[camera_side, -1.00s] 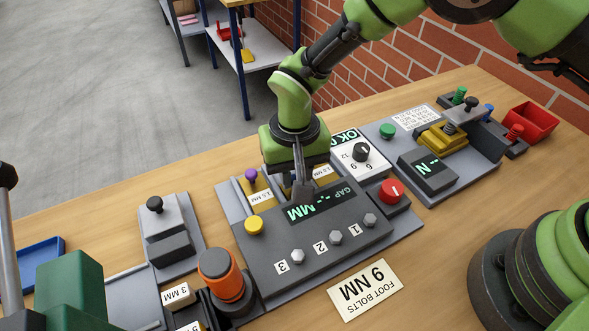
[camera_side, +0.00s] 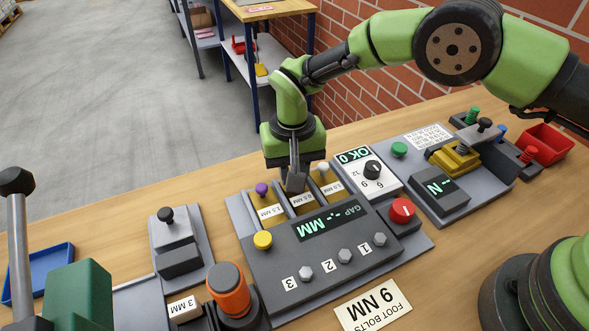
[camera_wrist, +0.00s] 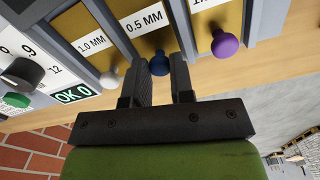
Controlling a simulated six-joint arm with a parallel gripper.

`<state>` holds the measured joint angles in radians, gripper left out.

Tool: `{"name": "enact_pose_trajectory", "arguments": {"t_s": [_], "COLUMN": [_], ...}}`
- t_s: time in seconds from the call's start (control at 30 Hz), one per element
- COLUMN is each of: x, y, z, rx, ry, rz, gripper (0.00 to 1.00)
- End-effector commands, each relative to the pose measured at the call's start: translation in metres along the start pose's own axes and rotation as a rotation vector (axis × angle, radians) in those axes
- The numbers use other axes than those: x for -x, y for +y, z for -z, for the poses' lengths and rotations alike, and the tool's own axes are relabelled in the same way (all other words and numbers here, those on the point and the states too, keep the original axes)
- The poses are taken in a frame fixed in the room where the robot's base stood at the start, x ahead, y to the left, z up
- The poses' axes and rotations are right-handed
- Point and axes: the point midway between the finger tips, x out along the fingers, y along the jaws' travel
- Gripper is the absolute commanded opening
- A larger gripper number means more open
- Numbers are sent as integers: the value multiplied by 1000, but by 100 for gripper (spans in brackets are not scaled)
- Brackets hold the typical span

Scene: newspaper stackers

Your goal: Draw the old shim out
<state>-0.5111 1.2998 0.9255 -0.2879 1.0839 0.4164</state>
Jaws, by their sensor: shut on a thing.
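The gauge block (camera_side: 345,262) with three numbered hex bolts has a display reading "GAP -.- MM". Behind it lie three yellow shim strips with white labels. In the wrist view they read 1.0 MM (camera_wrist: 92,43), 0.5 MM (camera_wrist: 145,20) and one partly cut off. Each has a knob: white (camera_wrist: 108,80), blue (camera_wrist: 159,66) and purple (camera_wrist: 226,45). My gripper (camera_wrist: 165,72) is shut on the blue knob of the 0.5 MM shim, the middle one. In the side view my gripper (camera_side: 295,186) hides that knob. The three knobs stand roughly in line.
A dial box (camera_side: 368,175) showing "OK 0" stands beside the shims. A green knob (camera_side: 399,149), an orange-topped post (camera_side: 226,285) and a red bin (camera_side: 548,142) are around. Bare bench lies behind the shims.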

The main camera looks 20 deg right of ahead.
Motion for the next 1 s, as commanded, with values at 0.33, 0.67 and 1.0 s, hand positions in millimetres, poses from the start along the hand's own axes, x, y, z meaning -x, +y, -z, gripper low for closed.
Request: {"name": "enact_pose_trajectory", "arguments": {"t_s": [0.33, 0.67, 1.0], "x": [1, 21, 85], "y": [-1, -1, -1], "z": [3, 3, 2], "rx": [5, 4, 4], "ry": [13, 14, 15], "rz": [6, 7, 8], "gripper": [48, 48, 48]}}
